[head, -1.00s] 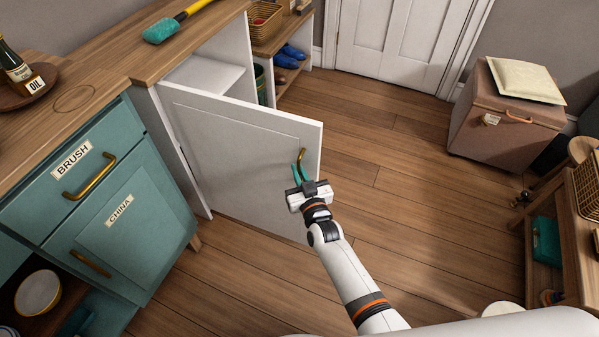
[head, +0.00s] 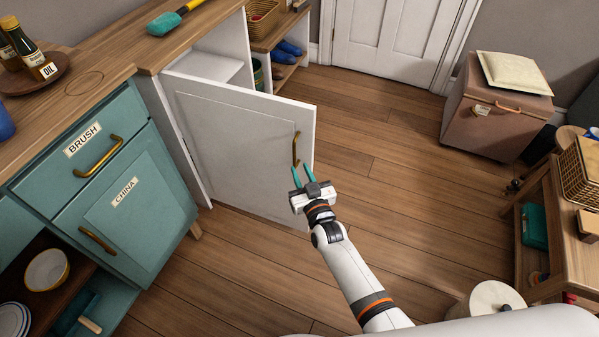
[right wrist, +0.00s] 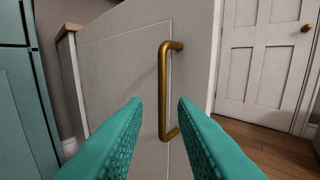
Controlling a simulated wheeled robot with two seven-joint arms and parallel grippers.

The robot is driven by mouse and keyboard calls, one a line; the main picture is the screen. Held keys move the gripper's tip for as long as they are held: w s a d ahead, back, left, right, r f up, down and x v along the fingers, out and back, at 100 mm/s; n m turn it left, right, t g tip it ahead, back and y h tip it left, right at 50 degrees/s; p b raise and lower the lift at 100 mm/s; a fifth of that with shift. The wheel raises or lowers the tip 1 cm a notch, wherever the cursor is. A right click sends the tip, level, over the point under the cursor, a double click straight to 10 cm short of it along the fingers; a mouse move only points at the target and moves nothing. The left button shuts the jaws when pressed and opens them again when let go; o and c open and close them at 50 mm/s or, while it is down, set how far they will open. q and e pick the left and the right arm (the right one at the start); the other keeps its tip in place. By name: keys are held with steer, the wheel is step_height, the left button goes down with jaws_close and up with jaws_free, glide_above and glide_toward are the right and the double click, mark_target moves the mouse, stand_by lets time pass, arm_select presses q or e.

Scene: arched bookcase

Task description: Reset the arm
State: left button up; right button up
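My right gripper (head: 304,176) is in the middle of the head view, just below the brass handle (head: 296,149) of the open white cabinet door (head: 235,145). In the right wrist view its two teal fingers (right wrist: 155,108) are spread apart with nothing between them. The brass handle (right wrist: 164,90) stands upright on the white door ahead of the fingers, and they look clear of it. My right arm reaches up from the bottom of the head view. My left gripper is not in view.
A teal cabinet (head: 110,190) stands at the left, with open shelves of dishes below. A pink box (head: 495,108) with a cushion (head: 515,73) stands at the upper right. A wooden shelf (head: 570,225) is at the right. The wooden floor (head: 400,200) between is clear.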

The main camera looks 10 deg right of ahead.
steer(key=s+d+f+g+h, duration=0.1)
steer(key=s+d+f+g, duration=0.25)
steer(key=s+f, duration=0.5)
steer(key=s+d+f+g, duration=0.2)
steer(key=s+f+g, duration=0.2)
steer(key=s+f, duration=0.45)
steer(key=s+d+f+g+h, duration=0.1)
steer(key=s+d+f+g, duration=0.25)
steer(key=s+f, duration=0.55)
steer(key=s+d+f+g+h, duration=0.1)
steer(key=s+d+f+g, duration=0.15)
steer(key=s, duration=0.55)
steer(key=s+d+f+g, duration=0.2)
steer(key=s+f+g, duration=0.15)
steer(key=s, duration=0.45)
arm_select(q)
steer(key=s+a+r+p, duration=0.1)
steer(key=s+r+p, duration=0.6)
steer(key=p, duration=0.6)
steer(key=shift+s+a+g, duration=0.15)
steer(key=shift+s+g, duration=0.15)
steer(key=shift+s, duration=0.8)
arm_select(e)
steer(key=s+d+r, duration=0.2)
steer(key=s+r, duration=0.4)
steer(key=s, duration=0.3)
steer(key=shift+r, duration=0.2)
